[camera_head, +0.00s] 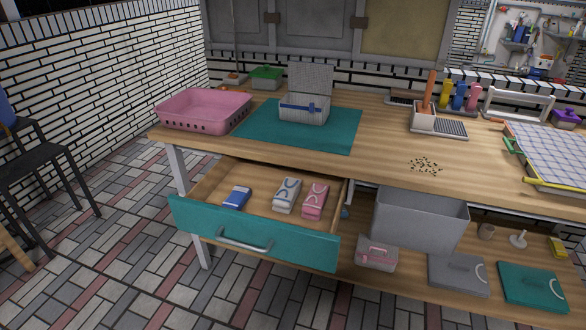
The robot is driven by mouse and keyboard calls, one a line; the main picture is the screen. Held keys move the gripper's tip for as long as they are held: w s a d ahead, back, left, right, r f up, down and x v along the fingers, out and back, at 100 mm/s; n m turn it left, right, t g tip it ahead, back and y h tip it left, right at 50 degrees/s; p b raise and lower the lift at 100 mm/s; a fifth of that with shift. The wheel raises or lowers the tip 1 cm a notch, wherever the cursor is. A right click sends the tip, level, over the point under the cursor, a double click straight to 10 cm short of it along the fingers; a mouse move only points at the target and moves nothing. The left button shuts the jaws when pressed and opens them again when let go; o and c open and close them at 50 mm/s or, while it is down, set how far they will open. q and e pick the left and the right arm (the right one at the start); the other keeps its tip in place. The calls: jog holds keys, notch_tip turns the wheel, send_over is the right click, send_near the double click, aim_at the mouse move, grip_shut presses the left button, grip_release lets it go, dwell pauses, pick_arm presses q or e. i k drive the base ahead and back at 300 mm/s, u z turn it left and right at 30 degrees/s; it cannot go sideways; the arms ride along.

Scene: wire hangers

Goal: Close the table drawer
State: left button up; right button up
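The table drawer (254,236) has a teal front with a grey bar handle (244,245). It is pulled well out from under the left part of the wooden table (385,145). Inside the drawer lie a blue box (237,197), a white and blue packet (287,194) and a pink packet (315,201). Neither of my grippers shows in the head view, so I cannot see whether they are open or shut.
A pink basket (204,111) and a teal mat (300,138) with a grey open box (304,108) are on the tabletop. A lower shelf at right holds a grey bin (420,222). A dark chair (45,165) stands at left. The floor before the drawer looks clear.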

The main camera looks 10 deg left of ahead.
aim_at(292, 237)
jog(key=u, duration=2.05)
jog(key=k, duration=0.55)
jog(key=z, duration=1.6)
jog(key=i, duration=0.5)
jog(key=u, duration=0.05)
